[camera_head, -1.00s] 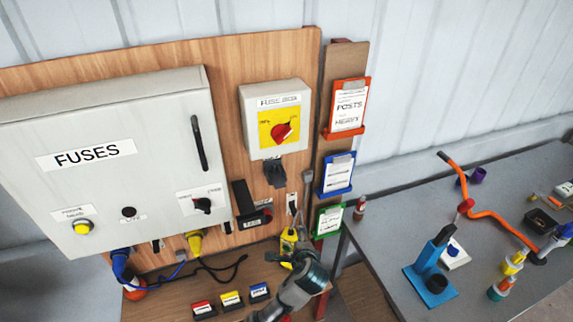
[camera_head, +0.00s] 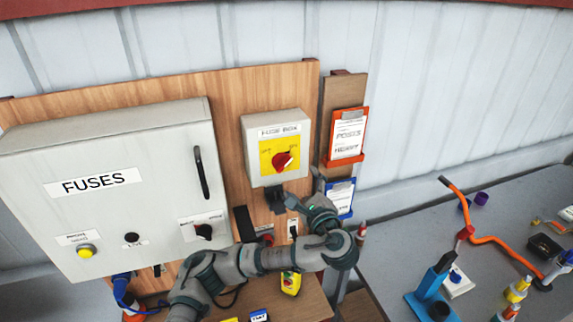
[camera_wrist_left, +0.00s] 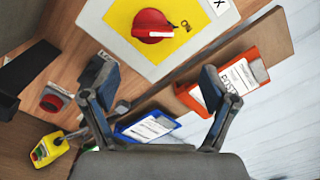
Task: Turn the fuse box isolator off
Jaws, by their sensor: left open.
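The fuse box isolator is a pale grey box (camera_head: 250,153) labelled "FUSE BOX" with a yellow plate and a red rotary knob (camera_head: 283,161). In the left wrist view the red knob (camera_wrist_left: 153,24) is at the top, with "ON" beside its right end; the knob's narrow end points towards it. My left gripper (camera_head: 302,186) is just below and right of the isolator box, apart from the knob. Its fingers are spread and empty, also in the left wrist view (camera_wrist_left: 155,72). My right gripper is not in view.
A large grey "FUSES" cabinet (camera_head: 110,205) with a black handle stands left of the isolator. Orange (camera_head: 347,135) and blue (camera_head: 340,196) document holders hang to the right. A yellow pendant (camera_head: 291,283) is below my arm. A grey table (camera_head: 400,245) with tools is at right.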

